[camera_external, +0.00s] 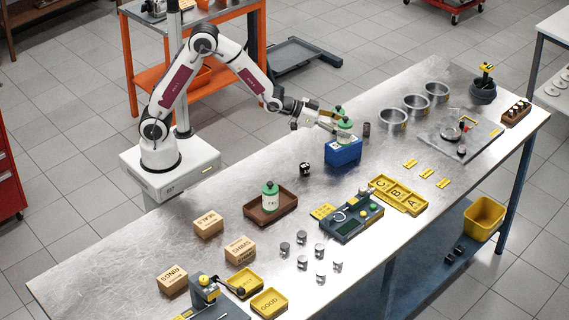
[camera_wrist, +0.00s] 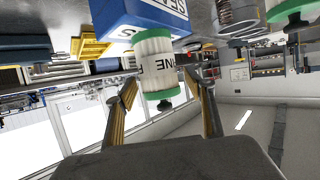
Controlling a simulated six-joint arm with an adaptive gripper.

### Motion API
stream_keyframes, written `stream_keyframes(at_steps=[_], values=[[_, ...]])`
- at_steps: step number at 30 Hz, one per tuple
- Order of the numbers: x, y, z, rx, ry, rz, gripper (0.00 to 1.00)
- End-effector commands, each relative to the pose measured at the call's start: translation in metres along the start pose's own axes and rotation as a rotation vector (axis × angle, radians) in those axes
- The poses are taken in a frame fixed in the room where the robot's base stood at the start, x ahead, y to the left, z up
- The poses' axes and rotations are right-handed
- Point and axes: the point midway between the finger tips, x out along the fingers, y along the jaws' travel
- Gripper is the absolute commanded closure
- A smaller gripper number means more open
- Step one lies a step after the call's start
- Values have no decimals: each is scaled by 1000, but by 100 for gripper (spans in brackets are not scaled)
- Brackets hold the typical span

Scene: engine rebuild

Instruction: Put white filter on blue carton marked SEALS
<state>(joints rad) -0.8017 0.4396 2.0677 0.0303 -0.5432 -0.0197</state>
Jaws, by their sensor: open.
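The blue carton (camera_external: 343,151) stands on the metal bench, and its SEALS lettering shows in the wrist view (camera_wrist: 150,22). In the wrist view, which looks upside down, the filter (camera_wrist: 154,66) meets the carton's top face. My gripper (camera_external: 333,122) is at the filter's left side in the external view. Its two fingers are apart, one toward each side of the filter, with gaps visible in the wrist view (camera_wrist: 160,82).
Another green-and-white filter (camera_external: 270,199) stands in a brown tray (camera_external: 259,215). Metal rings (camera_external: 392,118) lie further right.

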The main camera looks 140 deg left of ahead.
Motion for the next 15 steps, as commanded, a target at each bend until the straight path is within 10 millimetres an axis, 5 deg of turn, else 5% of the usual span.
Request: stream_keyframes(at_steps=[15], values=[[-52,0,-1,0,2,0,46]])
